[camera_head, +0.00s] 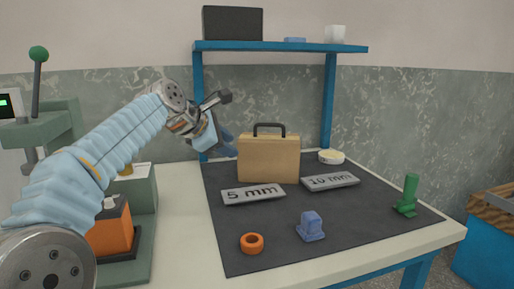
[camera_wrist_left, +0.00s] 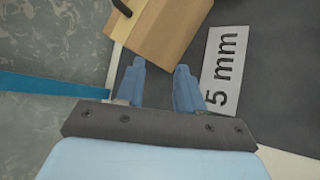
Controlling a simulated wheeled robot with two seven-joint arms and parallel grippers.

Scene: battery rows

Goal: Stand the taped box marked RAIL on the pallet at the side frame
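No taped box marked RAIL, pallet or side frame can be made out in either view. A tan box-like case (camera_head: 268,160) with a dark handle stands upright on the dark mat (camera_head: 330,230); its corner also shows at the top of the left wrist view (camera_wrist_left: 160,25). I see no lettering on it. My left gripper (camera_head: 222,143) is in the air just left of the case. In the left wrist view its two blue fingers (camera_wrist_left: 160,85) are apart with nothing between them. My right gripper is not in view.
An orange ring (camera_head: 252,243), a blue block (camera_head: 311,227), a green piece (camera_head: 407,196) and a round tub (camera_head: 331,157) are on the mat. A blue shelf (camera_head: 280,47) rises behind.

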